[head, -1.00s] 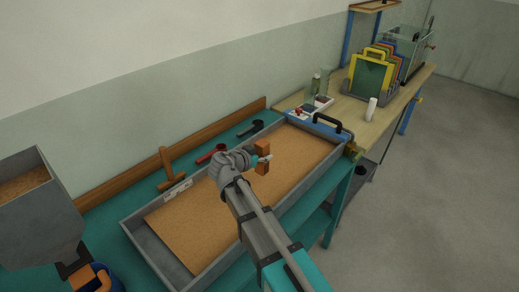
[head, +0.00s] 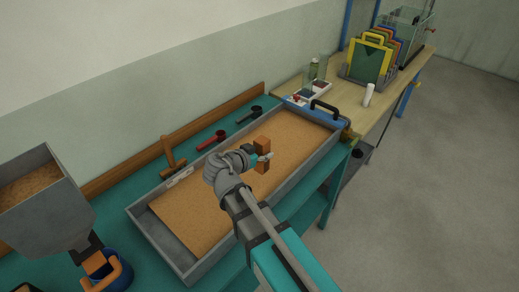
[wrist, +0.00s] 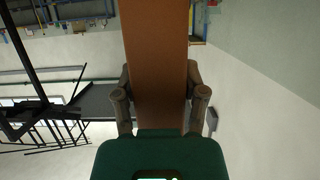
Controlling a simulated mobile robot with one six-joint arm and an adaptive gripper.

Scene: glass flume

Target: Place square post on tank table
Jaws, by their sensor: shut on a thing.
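The square post (head: 262,143) is an orange-brown block, held roughly upright over the sand tray in the head view. My gripper (head: 264,157) is shut on it around its middle, with parts showing above and below. In the wrist view the post (wrist: 155,60) rises between the two fingers of my gripper (wrist: 160,100).
A grey-walled tray (head: 205,268) of sand lies on a teal bench (head: 318,190). A hopper (head: 45,205) stands left.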

